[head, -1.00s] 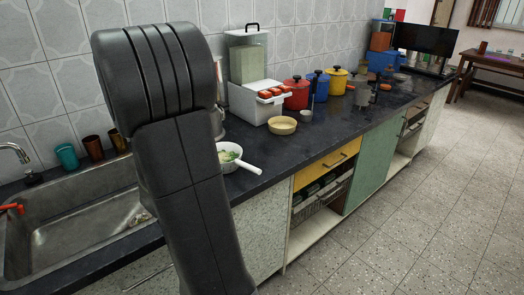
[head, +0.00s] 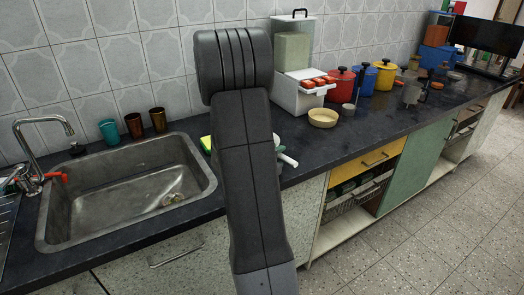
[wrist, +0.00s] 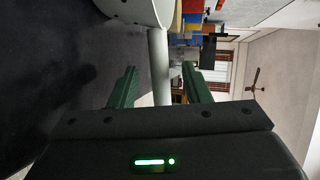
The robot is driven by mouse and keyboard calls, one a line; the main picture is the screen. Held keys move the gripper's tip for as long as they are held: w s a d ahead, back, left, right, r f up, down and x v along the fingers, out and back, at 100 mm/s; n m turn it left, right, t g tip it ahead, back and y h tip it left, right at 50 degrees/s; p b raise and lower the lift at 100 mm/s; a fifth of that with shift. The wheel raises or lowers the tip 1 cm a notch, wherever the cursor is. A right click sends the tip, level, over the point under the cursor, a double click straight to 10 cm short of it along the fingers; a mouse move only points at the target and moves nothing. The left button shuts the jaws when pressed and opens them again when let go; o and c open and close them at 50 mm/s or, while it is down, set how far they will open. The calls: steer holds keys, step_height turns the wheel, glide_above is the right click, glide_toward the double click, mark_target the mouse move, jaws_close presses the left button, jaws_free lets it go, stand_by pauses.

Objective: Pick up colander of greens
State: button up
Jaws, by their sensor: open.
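The white colander is mostly hidden behind my arm in the head view; only its white handle (head: 288,159) and a bit of rim show on the counter right of the sink. The greens are hidden now. In the wrist view part of the white colander bowl (wrist: 135,10) is at the top, with its handle (wrist: 158,65) pointing toward me. My gripper (wrist: 160,80) is open, its two green fingers on either side of the handle. A gap shows between the handle and each finger.
The dark counter (head: 345,150) holds a yellow bowl (head: 323,118), a white box (head: 297,92) and colored pots (head: 340,84) to the right. The steel sink (head: 130,190) is left, with several tumblers (head: 133,125) behind it. A green-yellow sponge (head: 205,144) lies near the sink's right edge.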

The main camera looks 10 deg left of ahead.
steer(key=shift+x, duration=1.95)
jaws_close()
steer(key=shift+r, duration=0.1)
